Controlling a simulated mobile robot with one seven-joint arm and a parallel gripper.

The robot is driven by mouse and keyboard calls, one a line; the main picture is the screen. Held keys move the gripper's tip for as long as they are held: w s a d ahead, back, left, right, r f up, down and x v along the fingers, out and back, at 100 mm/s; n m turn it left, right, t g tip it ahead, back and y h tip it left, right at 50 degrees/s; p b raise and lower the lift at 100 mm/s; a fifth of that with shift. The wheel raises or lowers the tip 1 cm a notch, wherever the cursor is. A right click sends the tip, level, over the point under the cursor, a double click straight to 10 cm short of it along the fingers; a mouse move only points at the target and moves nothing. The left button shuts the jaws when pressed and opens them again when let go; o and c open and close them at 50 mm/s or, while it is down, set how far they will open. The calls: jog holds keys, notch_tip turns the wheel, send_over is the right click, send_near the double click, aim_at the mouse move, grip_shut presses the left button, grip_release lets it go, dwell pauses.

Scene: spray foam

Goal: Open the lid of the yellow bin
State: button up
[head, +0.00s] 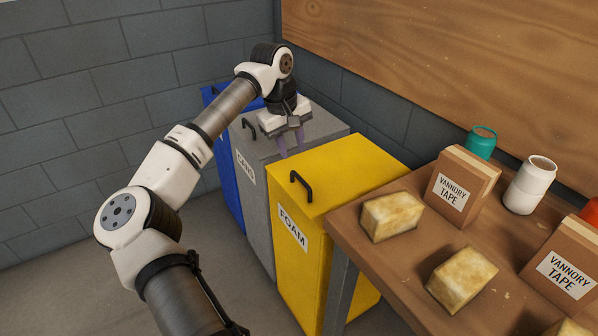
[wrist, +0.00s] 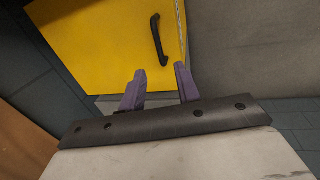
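The yellow bin (head: 345,180) stands in the middle of the head view, labelled FOAM, its lid flat and closed. A black handle (head: 301,186) sits near the lid's front edge. In the wrist view the yellow lid (wrist: 95,50) fills the upper left, with the handle (wrist: 158,40) ahead of the fingers and apart from them. My gripper (head: 291,144) is above the border between the yellow bin and the grey bin. Its two purple fingers (wrist: 160,80) are spread with nothing between them, and they do not touch the handle.
A grey bin (head: 315,128) labelled CANS and a blue bin (head: 222,150) stand left of the yellow bin. A wooden table (head: 400,265) on the right holds foam blocks (head: 391,217), tape boxes (head: 462,188) and a white container (head: 530,186). A block wall is behind. Floor in front is clear.

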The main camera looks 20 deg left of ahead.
aim_at(301, 179)
jog(key=f, duration=0.3)
jog(key=w+d+f, duration=0.1)
jog(key=f, duration=0.2)
jog(key=f+p, duration=0.1)
jog(key=f, duration=0.2)
jog(key=shift+w+d+f, duration=0.2)
jog(key=shift+w+f, duration=0.1)
jog(key=shift+f, duration=0.05)
jog(key=shift+c, duration=0.2)
grip_shut()
